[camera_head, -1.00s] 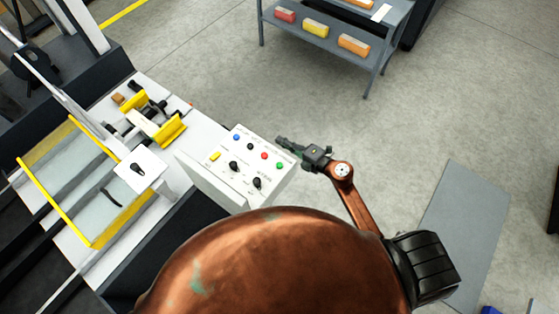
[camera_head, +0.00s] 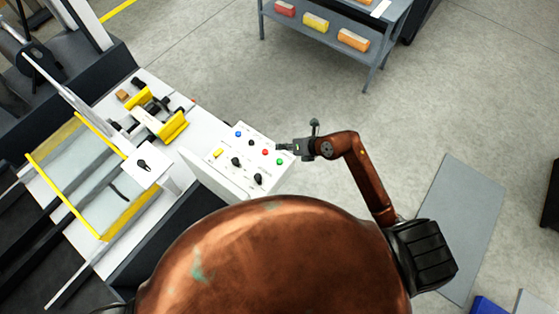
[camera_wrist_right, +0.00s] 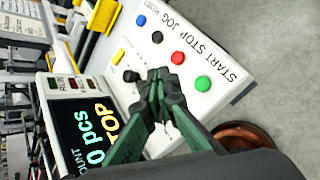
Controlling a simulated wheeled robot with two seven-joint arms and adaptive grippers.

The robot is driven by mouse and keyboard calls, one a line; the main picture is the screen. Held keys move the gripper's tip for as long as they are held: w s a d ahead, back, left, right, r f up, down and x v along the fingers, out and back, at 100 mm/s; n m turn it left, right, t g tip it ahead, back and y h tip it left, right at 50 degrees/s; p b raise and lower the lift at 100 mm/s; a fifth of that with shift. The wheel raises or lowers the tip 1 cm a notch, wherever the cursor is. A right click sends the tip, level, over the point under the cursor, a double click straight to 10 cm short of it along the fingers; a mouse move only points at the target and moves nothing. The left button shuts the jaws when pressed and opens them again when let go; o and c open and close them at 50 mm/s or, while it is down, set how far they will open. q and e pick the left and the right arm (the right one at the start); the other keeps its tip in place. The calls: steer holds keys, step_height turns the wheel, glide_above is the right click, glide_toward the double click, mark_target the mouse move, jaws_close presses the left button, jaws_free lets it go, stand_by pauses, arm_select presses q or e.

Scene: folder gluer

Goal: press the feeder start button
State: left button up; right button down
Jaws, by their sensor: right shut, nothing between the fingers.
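The white control panel (camera_head: 216,180) shows in the head view, left of my right gripper. Its row of buttons has a green button (camera_head: 280,161), a red one (camera_head: 265,152), a black one and a blue one (camera_head: 238,134). In the right wrist view the green button (camera_wrist_right: 203,83) lies nearest the word START, beside the red button (camera_wrist_right: 178,57). My right gripper (camera_head: 281,147) is shut and empty at the panel's right edge, near the red and green buttons. In the wrist view its fingertips (camera_wrist_right: 160,76) appear left of the green button; contact cannot be told. My left gripper is not in view.
Black knobs (camera_head: 258,179) and a yellow switch (camera_head: 218,153) share the panel. A display (camera_wrist_right: 90,130) reads "0 pcs" and "STOP". The feeder with yellow rails (camera_head: 62,195) stands left. A grey shelf (camera_head: 330,42) with boxes is at the back.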

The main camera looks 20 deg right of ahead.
steer(key=b, duration=0.6)
glide_above(281, 162)
step_height(281, 162, down, 7)
steer(key=shift+d+r, duration=0.1)
steer(key=shift+f+b, duration=0.5)
steer(key=shift+f, duration=0.4)
steer(key=shift+f, duration=0.2)
steer(key=shift+f, duration=0.25)
steer(key=shift+f+b, duration=0.45)
steer(key=shift+f, duration=0.05)
stand_by(0.8)
steer(key=shift+r, duration=0.1)
steer(key=shift+r+p, duration=0.85)
